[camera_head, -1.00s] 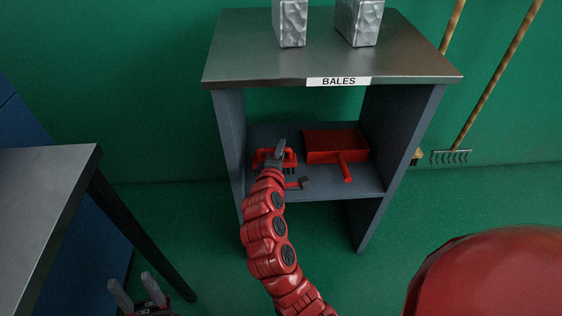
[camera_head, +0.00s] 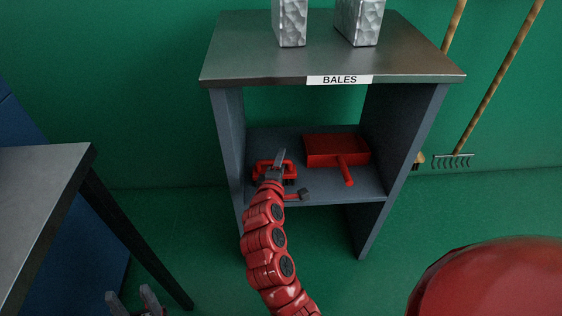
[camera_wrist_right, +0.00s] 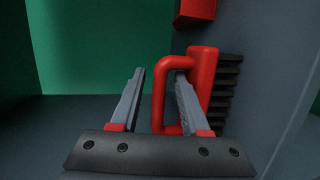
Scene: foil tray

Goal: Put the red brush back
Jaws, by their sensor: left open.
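The red brush (camera_head: 261,168) is at the left of the shelf inside the cabinet, partly hidden by my right gripper (camera_head: 279,157). In the right wrist view its red loop handle (camera_wrist_right: 161,95) and dark bristles (camera_wrist_right: 223,90) show, the bristles turned to the grey shelf surface. My right gripper's fingers (camera_wrist_right: 158,88) are apart, one outside the handle bar and one inside the loop, with the bar between them. A gap shows beside the bar. My left gripper (camera_head: 132,297) is open and empty at the bottom left, away from the cabinet.
A red dustpan (camera_head: 335,150) lies on the shelf right of the brush, its handle towards the front. The cabinet top (camera_head: 240,62), labelled BALES, carries two silver blocks (camera_head: 292,24). A grey table (camera_head: 40,190) stands left. A rake (camera_head: 490,90) leans at the right.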

